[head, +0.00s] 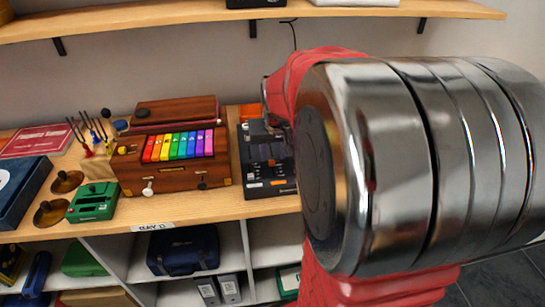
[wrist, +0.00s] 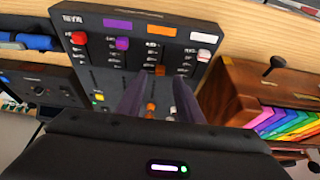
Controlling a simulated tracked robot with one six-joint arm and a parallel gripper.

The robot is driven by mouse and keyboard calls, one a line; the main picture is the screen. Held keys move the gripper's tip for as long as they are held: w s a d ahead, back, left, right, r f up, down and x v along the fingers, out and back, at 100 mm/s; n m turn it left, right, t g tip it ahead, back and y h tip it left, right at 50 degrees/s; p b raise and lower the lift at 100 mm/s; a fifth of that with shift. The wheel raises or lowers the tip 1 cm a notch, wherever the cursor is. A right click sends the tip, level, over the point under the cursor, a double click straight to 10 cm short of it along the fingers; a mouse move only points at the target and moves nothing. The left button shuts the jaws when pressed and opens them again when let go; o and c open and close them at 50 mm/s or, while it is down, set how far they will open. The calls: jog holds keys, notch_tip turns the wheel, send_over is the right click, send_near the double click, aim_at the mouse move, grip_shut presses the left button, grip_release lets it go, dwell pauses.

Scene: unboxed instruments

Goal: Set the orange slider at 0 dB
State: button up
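The dark mixer panel (head: 262,188) stands on the shelf in the head view, partly hidden by my arm. In the wrist view it fills the upper middle, with purple, orange and white labels along one edge. A small orange cap (wrist: 160,70) sits in the column of the orange label (wrist: 160,31), beyond my fingertips. A second orange piece (wrist: 150,107) shows between the fingers. I cannot tell whether anything touches it. My gripper (wrist: 158,92) is over the panel with its two fingers apart. In the head view my gripper (head: 277,126) is mostly hidden by the arm.
A wooden box with rainbow keys (head: 180,145) stands beside the panel. A green device (head: 93,202) and brass discs are farther left. A shelf (head: 200,14) runs above.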

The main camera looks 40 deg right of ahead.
jog(key=v, duration=0.9)
jog(key=shift+r, duration=0.4)
jog(key=shift+a, duration=0.1)
jog(key=s+a+f+n+y, duration=0.1)
jog(key=s+a+n, duration=0.2)
jog(key=a, duration=0.8)
jog(key=s+a+f+n+t+y, duration=0.1)
jog(key=s+a+f+n, duration=0.1)
jog(key=s+a, duration=0.6)
jog(key=a+n, duration=0.1)
jog(key=a, duration=0.3)
jog(key=shift+s+t, duration=0.15)
jog(key=shift+t, duration=0.15)
jog(key=shift+f, duration=0.1)
